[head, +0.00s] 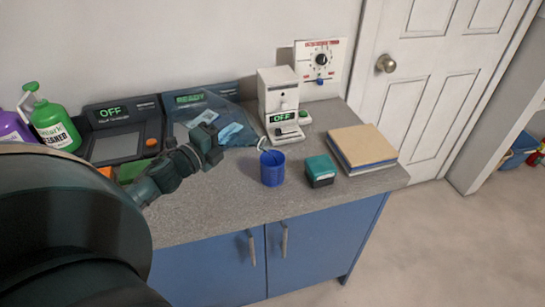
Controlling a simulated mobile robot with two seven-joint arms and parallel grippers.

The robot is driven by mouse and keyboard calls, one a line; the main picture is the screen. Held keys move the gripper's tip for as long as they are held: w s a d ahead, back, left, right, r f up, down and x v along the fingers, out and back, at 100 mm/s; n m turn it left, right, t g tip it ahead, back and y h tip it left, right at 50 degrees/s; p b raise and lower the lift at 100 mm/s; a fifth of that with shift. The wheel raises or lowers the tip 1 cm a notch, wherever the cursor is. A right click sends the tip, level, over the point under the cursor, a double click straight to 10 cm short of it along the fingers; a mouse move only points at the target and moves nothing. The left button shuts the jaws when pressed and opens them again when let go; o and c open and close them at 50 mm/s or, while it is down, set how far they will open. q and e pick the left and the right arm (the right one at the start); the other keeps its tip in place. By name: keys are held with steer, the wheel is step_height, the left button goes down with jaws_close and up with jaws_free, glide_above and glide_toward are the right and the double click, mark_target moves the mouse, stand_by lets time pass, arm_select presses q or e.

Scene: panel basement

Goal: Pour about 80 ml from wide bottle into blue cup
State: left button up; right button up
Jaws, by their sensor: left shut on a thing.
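The blue cup (272,170) stands upright on the grey counter, right of my left gripper, with its open top showing. My left gripper (212,141) is shut on a clear, see-through vessel (238,112) with pale blue patches, which looks like the wide bottle. The vessel is tilted and held above the counter, left of and behind the cup. Its outline is faint, so I cannot tell its mouth or its liquid level. A thin whitish curve (261,143) shows between vessel and cup; I cannot tell what it is. My right gripper is not in view.
A teal box (320,171) and a stack of books (362,149) lie right of the cup. A white machine reading OFF (280,95) stands behind it. A device reading OFF (118,128) and a green cleaner bottle (52,124) are at left. The counter's front strip is clear.

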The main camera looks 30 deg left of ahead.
arm_select(q)
steer(key=shift+r, duration=0.1)
stand_by(0.5)
step_height(320, 180, down, 2)
steer(key=b, duration=0.1)
steer(key=n+b, duration=0.1)
steer(key=shift+a+f+b, duration=0.15)
steer(key=shift+f+b, duration=0.1)
steer(key=shift+b, duration=0.1)
steer(key=shift+a+f+n+b, duration=0.15)
steer(key=shift+f+n+b, duration=0.15)
steer(key=shift+n+b, duration=0.5)
steer(key=shift+r+n+p, duration=0.3)
steer(key=shift+r+n, duration=0.25)
steer(key=shift+n, duration=0.25)
steer(key=shift+a+r+n+t, duration=0.3)
steer(key=shift+n+t, duration=0.1)
steer(key=shift+n, duration=0.4)
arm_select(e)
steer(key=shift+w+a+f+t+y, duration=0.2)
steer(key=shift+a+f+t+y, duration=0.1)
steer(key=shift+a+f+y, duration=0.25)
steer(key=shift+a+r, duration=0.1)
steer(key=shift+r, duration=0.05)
